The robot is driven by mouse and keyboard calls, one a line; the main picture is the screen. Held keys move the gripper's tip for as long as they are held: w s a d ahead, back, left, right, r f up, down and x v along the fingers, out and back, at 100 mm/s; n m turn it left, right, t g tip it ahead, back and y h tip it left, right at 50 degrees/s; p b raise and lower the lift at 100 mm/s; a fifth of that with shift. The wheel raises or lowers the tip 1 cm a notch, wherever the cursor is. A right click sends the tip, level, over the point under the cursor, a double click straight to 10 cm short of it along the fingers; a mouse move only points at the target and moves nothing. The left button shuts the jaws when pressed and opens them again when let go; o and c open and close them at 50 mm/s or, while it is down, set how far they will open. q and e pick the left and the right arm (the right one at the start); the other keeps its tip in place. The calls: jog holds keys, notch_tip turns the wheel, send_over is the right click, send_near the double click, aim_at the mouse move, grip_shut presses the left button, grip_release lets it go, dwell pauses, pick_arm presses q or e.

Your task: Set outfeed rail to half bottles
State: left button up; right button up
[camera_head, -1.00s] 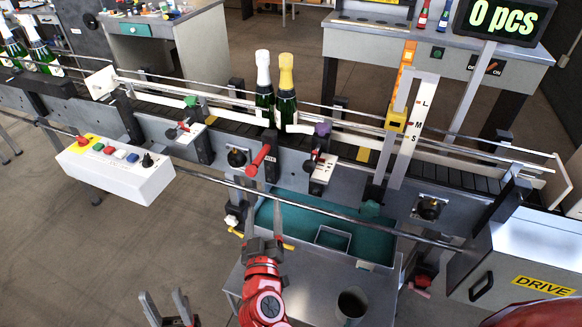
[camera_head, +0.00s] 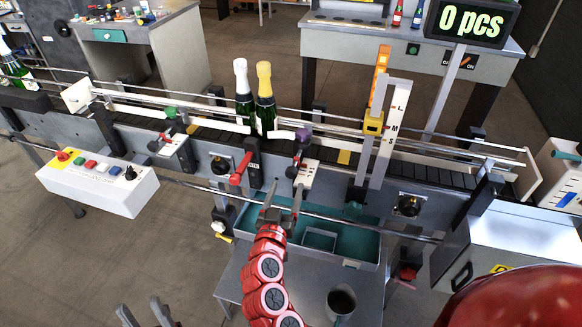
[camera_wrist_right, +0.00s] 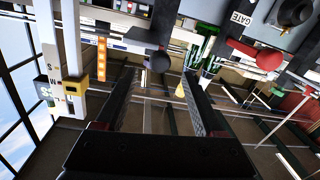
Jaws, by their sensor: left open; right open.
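The outfeed rail (camera_head: 455,158) runs along the conveyor to the right of the bottles. A purple knob (camera_head: 303,136) stands above a white marked plate (camera_head: 307,178), which has a small red-tipped lever (camera_head: 292,172). My right gripper (camera_head: 281,197), on the red arm, is open and empty just below and left of that plate. In the right wrist view its fingers (camera_wrist_right: 153,98) are spread, with a dark round knob (camera_wrist_right: 160,62) beyond them; I cannot tell whether they touch. My left gripper (camera_head: 146,312) is open at the bottom left, away from the conveyor.
Two green bottles, white-topped (camera_head: 244,105) and gold-topped (camera_head: 265,105), stand on the conveyor. A red gate handle (camera_head: 240,170) is left of the plate. A teal tray (camera_head: 355,240) lies below. A yellow slider (camera_head: 373,124) is beside an L-M-S scale (camera_head: 393,125).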

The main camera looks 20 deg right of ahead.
aim_at(290, 176)
jog(key=p+x, duration=0.2)
jog(key=x, duration=0.4)
jog(key=shift+w+d, duration=0.15)
jog(key=shift+w, duration=0.15)
jog(key=shift+c, duration=0.3)
grip_shut()
dwell(0.7)
